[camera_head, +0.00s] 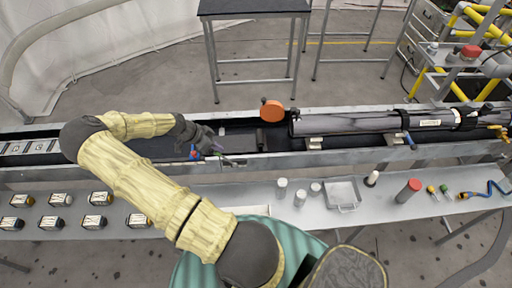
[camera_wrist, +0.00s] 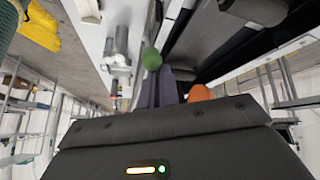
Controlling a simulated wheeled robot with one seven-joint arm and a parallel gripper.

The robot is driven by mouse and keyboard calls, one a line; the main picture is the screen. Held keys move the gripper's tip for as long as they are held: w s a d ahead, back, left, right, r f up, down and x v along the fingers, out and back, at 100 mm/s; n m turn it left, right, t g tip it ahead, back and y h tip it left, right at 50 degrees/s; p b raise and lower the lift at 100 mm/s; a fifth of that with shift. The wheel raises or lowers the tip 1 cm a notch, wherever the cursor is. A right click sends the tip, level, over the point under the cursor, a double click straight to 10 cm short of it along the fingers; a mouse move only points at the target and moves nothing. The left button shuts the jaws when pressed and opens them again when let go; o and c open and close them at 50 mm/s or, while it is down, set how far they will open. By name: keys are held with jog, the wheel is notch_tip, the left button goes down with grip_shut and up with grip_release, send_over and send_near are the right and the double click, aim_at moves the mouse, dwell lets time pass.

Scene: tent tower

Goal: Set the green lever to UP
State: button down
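The green lever shows in the wrist view as a round green knob (camera_wrist: 151,59) just beyond my fingertips, close to the pale edge of the bench. Its shaft and its UP mark cannot be made out. My gripper (camera_head: 216,142) reaches over the dark conveyor channel in the head view, and I cannot pick out the green knob there. In the wrist view my purple-grey fingers (camera_wrist: 160,84) lie close together below the knob. Whether they touch it, or are fully shut, is unclear. A small red and blue part (camera_head: 194,152) sits right beside the gripper.
An orange disc (camera_head: 272,111) and a long grey cylinder (camera_head: 375,121) lie along the channel to the right. A blue-handled lever (camera_head: 408,138) is on the rail. The front bench (camera_head: 250,192) holds small boxes, jars and a tray (camera_head: 343,194). A dark table (camera_head: 253,7) stands behind.

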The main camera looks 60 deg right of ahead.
jog(key=shift+w+a+f, duration=0.2)
jog(key=shift+a+f, duration=0.05)
jog(key=shift+a, duration=0.05)
jog(key=s+d+r, duration=0.1)
jog(key=d+r, duration=0.2)
jog(key=d, duration=0.1)
jog(key=w+a+r+b, duration=0.3)
jog(key=w+a+r, duration=0.2)
jog(key=a, duration=0.1)
jog(key=shift+a+r, duration=0.15)
jog(key=shift+r, duration=0.1)
